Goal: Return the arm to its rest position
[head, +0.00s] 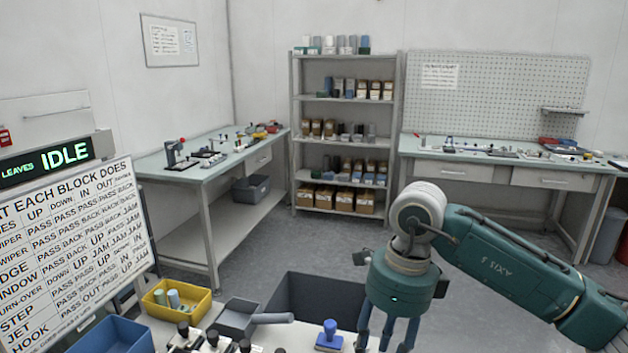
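My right arm comes in from the right edge, with its teal forearm bent down at a white and grey wrist. My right gripper (387,340) points down at the bottom of the head view, over the front table's right part. Its blue fingers stand apart with a gap between them, and I see nothing held there. The lowest ends of the fingers are at or past the bottom edge. My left gripper and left arm are not in view.
A blue-handled stamp-like tool (329,336) stands left of the gripper. A large dark bin (316,300) is behind it. A yellow bin (176,300), grey tray (237,317) and blue bin (118,338) sit left. Shelves (345,135) and workbenches are farther back, with open floor between.

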